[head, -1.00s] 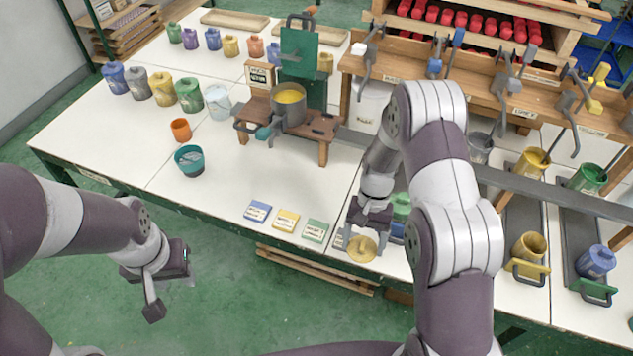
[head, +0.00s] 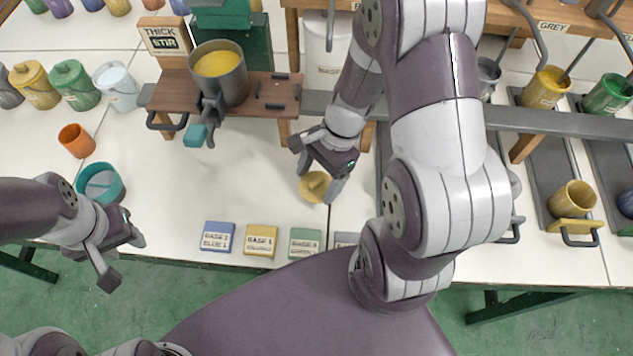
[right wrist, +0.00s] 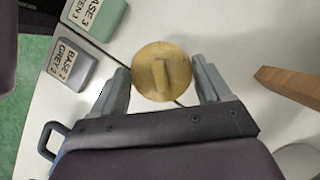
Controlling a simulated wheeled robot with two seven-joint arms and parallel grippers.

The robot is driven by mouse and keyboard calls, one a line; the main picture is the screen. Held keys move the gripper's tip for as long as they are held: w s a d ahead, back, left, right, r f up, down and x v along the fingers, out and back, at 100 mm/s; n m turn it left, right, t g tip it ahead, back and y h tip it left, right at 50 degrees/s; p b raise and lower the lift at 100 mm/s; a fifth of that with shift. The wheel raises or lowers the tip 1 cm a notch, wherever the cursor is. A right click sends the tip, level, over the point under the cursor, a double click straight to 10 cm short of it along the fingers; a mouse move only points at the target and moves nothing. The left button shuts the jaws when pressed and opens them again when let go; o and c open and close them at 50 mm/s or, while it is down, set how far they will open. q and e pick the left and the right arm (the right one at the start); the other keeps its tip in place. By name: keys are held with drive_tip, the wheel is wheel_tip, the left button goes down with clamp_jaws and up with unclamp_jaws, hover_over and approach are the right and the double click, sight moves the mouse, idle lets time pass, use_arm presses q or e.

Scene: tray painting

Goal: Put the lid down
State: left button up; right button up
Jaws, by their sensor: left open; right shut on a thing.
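The round yellow lid (head: 312,188), with a bar handle on top, is between the fingers of my right gripper (head: 320,182), which is shut on it. In the right wrist view the lid (right wrist: 161,72) sits flat, handle up, between the two fingertips (right wrist: 163,85). It is over the white tabletop, below the pot stand; I cannot tell whether it touches the table. My left gripper (head: 122,258) is open and empty, near the table's front left edge.
A grey pot (head: 226,90) with yellow paint stands on the wooden stand (head: 170,92). Labelled blocks, blue (head: 218,237), yellow (head: 261,240) and green (head: 305,243), line the front edge. A teal bowl (head: 100,183) and an orange cup (head: 77,141) stand at left. White tabletop left of the lid is clear.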

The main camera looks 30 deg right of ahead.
wheel_tip(320, 180, down, 2)
drive_tip(key=shift+f+b, duration=0.1)
drive_tip(key=shift+b, duration=0.2)
drive_tip(key=shift+f, duration=0.2)
drive_tip(key=shift+r, duration=0.1)
